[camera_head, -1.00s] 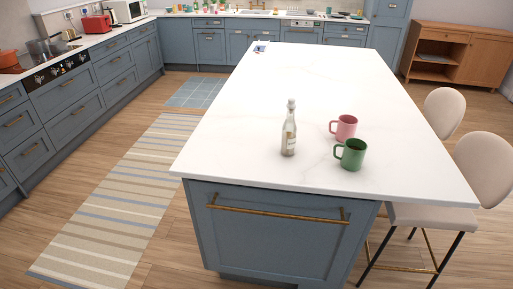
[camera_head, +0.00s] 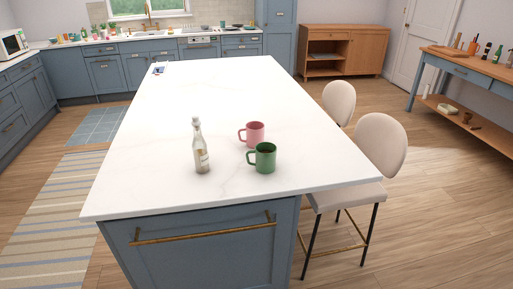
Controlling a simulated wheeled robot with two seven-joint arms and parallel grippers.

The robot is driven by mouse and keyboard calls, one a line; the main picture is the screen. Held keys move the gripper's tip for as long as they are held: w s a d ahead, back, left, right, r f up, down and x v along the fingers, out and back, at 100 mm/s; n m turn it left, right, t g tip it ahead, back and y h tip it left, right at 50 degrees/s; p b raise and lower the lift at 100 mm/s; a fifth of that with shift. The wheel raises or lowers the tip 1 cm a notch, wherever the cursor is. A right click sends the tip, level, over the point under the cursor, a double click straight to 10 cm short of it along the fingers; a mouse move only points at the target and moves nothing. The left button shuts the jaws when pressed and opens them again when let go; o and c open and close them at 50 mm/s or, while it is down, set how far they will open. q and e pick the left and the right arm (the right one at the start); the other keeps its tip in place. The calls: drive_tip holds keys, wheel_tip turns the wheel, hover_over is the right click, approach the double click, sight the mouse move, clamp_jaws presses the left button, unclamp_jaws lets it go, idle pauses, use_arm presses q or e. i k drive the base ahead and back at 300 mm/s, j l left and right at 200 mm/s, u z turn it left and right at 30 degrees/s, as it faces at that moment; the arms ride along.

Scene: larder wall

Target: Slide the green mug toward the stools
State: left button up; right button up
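The green mug (camera_head: 264,158) stands upright on the white island top (camera_head: 150,184), near its front right part, with its handle to the left. A pink mug (camera_head: 255,133) stands just behind it, partly overlapped by it in the view. Two beige stools stand along the island's right side: the nearer stool (camera_head: 381,146) and the farther stool (camera_head: 339,102). Bare countertop lies between the green mug and the right edge by the stools. Neither of my grippers is in view.
A clear glass bottle (camera_head: 201,148) with a pale label stands left of the green mug. Small items (camera_head: 158,69) lie at the island's far left corner. A wooden side table (camera_head: 470,82) stands at the right. The floor right of the stools is open.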

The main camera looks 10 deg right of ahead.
sight(261, 158)
drive_tip(key=i+l+u, duration=0.35)
drive_tip(key=i+l, duration=0.15)
drive_tip(key=l, duration=0.25)
drive_tip(key=i+l+u, duration=0.2)
drive_tip(key=l, duration=0.25)
